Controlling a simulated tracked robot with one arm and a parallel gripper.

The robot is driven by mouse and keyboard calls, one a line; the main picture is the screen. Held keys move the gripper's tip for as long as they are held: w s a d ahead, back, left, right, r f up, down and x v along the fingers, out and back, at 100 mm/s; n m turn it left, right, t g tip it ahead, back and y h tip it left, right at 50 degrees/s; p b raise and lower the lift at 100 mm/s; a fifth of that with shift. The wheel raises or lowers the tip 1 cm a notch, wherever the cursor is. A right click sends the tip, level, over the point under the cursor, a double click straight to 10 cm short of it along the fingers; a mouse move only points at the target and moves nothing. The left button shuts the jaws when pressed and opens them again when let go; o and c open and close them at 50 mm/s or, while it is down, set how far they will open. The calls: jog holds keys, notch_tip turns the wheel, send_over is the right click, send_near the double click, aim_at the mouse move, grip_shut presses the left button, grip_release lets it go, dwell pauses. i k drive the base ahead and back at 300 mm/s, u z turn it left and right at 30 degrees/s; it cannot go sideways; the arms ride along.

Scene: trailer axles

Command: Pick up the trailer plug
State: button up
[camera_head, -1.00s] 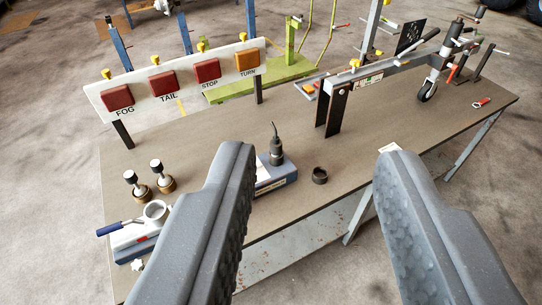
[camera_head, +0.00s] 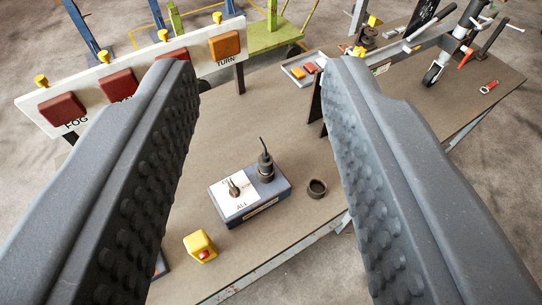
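The trailer plug seems to be the black cylindrical plug (camera_head: 265,167) with a thin black cable end sticking up. It stands upright on the right part of a blue-grey box (camera_head: 270,203) on the table. My gripper (camera_head: 262,72) is open, with its two grey, knobbed fingers wide apart and nothing between them. In the picture the plug lies in the gap between the fingers, below the level of the tips. I see no finger touching it.
The box carries a white panel with a switch (camera_head: 234,187). A black ring (camera_head: 317,188) lies to its right, and a yellow box with a red button (camera_head: 200,247) to its lower left. A lamp board (camera_head: 140,66) and a grey drawbar frame stand behind.

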aim_at(265, 161)
jog(key=z, duration=1.95)
jog(key=k, duration=1.25)
jog(key=u, duration=1.1)
jog(key=i, duration=1)
